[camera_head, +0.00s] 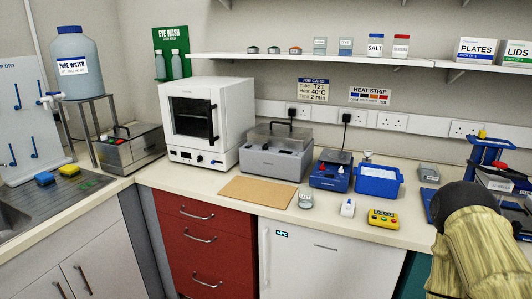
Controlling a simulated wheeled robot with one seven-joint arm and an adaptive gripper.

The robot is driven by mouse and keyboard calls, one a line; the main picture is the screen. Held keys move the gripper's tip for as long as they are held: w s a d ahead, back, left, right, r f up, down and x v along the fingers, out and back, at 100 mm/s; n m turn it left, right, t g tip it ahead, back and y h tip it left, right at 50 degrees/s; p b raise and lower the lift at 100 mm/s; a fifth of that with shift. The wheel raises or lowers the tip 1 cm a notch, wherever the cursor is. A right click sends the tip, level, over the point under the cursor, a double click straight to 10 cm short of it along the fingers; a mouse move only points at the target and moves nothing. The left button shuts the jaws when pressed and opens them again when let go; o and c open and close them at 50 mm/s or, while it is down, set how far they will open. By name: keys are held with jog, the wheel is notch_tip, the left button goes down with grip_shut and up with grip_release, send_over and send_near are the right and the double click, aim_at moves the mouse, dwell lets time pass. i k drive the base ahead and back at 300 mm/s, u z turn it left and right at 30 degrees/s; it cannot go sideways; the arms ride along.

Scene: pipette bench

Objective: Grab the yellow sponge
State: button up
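The yellow sponge (69,170) lies on the metal draining board at the far left. A blue sponge (44,179) lies just to its left, a little nearer. My arm shows at the lower right in a khaki cover with a black part at its upper end. No gripper fingers show, so I cannot see what my gripper holds, if anything. The arm is across the bench from the sponge, far to its right.
The draining board (82,187) adjoins the sink (12,222). A blue-capped water bottle (72,62) on a stand and a steel bath (131,147) are behind the sponge. A drying rack (22,115) stands left. A yellow timer-like box (384,218) sits on the right bench.

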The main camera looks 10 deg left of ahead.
aim_at(68, 170)
jog(key=u, duration=0.75)
jog(key=i, duration=1)
jog(key=u, duration=1)
